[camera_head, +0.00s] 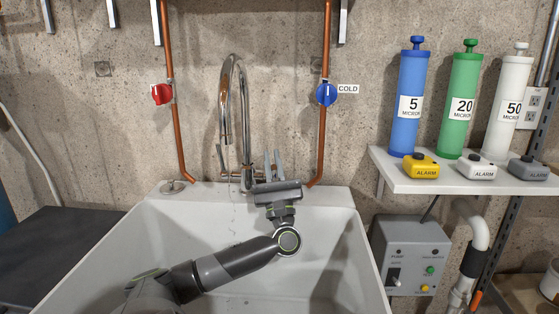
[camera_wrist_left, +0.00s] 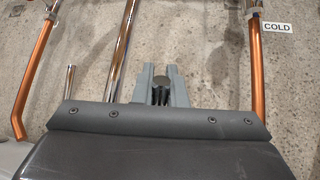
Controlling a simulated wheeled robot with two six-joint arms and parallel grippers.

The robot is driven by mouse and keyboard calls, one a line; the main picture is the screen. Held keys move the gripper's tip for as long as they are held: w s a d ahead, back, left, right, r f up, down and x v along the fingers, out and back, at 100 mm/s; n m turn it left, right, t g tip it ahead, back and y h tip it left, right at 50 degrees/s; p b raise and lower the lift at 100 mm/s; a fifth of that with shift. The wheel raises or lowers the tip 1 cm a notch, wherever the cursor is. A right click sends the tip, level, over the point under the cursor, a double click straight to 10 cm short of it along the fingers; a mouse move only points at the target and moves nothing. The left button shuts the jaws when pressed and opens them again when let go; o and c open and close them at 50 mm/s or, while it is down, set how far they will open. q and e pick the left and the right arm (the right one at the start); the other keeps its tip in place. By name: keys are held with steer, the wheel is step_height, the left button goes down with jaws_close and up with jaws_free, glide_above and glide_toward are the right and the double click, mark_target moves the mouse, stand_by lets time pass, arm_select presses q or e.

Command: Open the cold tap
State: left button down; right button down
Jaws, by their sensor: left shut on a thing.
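The chrome tap (camera_head: 244,110) with its tall curved spout stands at the back of the white sink; the spout also shows in the left wrist view (camera_wrist_left: 121,50). A thin chrome lever (camera_head: 221,158) stands on its left side. My left gripper (camera_head: 274,158) is right of the spout, fingers pointing up and toward the wall. In the left wrist view its fingers (camera_wrist_left: 161,78) are shut on a dark round-ended piece (camera_wrist_left: 161,84), apparently the right, cold tap lever, mostly hidden. A faint streak shows below the spout; I cannot tell if it is water. My right gripper is out of view.
A blue valve (camera_head: 326,94) with a COLD label (camera_head: 348,89) is on the right copper pipe, a red valve (camera_head: 161,94) on the left one. The sink (camera_head: 330,235) is below my arm. A shelf (camera_head: 450,178) with filters and alarms stands right.

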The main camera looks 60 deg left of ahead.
mark_target(274, 172)
arm_select(q)
steer(key=shift+f, duration=0.1)
steer(key=c, duration=1.5)
jaws_free()
steer(key=shift+b+v, duration=0.4)
steer(key=shift+v, duration=3.35)
